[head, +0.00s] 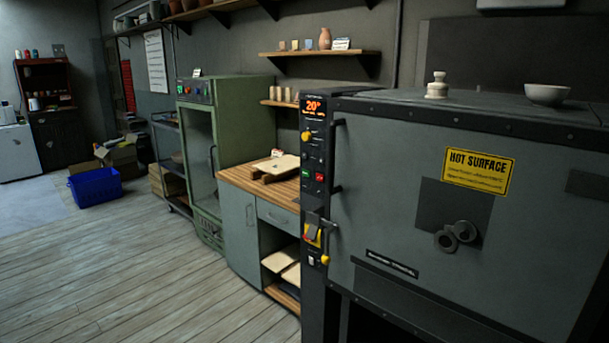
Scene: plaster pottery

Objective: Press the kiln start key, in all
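The kiln (385,185) is a large grey box filling the right of the head view, with its door closed. Its dark control panel (313,220) runs down the left edge. The panel has an orange display (313,106) reading 20°, a yellow knob (306,137), a green key (306,173) and a red key (319,177). Lower down sit a switch lever on a yellow plate (313,235) and another yellow knob (325,260). The key labels are too small to read. Neither of my grippers shows in the head view.
A wooden-topped cabinet (236,178) stands left of the kiln, with boards on it. Beyond it is a green glass-doored cabinet (234,120). A blue crate (96,187) lies on the floor. The plank floor (130,270) is clear at the front left.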

